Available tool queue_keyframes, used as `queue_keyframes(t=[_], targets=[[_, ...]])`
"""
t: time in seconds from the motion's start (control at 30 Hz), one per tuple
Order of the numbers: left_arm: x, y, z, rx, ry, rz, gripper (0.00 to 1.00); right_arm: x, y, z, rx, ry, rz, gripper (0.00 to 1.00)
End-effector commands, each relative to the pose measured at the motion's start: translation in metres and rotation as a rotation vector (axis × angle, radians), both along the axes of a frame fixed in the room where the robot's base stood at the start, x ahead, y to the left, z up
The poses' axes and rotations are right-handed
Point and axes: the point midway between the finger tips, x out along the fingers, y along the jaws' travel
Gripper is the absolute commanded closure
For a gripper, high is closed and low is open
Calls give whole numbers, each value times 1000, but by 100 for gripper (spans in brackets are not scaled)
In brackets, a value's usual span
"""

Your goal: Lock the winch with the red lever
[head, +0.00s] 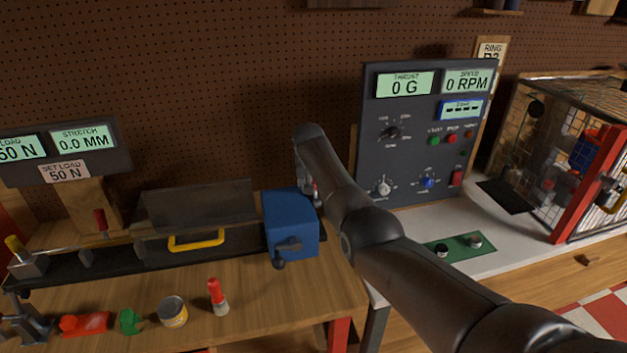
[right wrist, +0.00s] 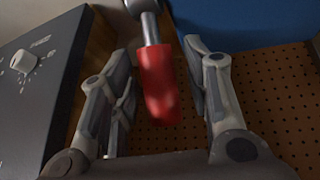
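The winch is a blue box (head: 290,225) with a dark crank, at the right end of the bench rig; its blue surface also fills the top right of the right wrist view (right wrist: 250,18). The red lever (right wrist: 158,85), a red grip on a metal rod, hangs between the fingers of my right gripper (right wrist: 157,62). Those fingers are open, with gaps on both sides of the grip. In the head view my right gripper (head: 312,183) is beside the winch's upper right, mostly hidden by my arm. My left gripper is not in view.
A dark control panel (head: 410,135) stands close right of the winch. A clear shield (head: 195,205) and yellow handle (head: 196,240) lie left. A red-capped bottle (head: 217,297), a can (head: 172,311) and other small items line the bench front. A mesh cage (head: 530,130) stands right.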

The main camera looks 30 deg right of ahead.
Motion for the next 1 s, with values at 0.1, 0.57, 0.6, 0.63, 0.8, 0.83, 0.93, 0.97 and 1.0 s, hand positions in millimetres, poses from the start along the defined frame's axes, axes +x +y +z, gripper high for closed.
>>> queue_keyframes(t=[0.1,0.57,0.6,0.63,0.8,0.83,0.93,0.97,1.0], targets=[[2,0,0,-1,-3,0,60,0,0,0,0,-1,-1,54],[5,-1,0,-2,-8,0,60,-5,4,15,-1,-4,-1,54],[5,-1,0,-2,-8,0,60,-7,5,18,0,-5,-1,54],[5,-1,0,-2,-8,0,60,-9,6,20,0,-3,-1,54],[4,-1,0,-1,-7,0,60,-18,12,39,0,-4,0,54],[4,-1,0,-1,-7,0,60,-20,14,43,-1,-5,0,54],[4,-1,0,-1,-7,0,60,-26,18,56,0,-5,1,54],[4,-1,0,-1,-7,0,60,-28,20,61,0,-5,1,54],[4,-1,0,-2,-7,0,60,-31,22,67,0,-5,1,54]])
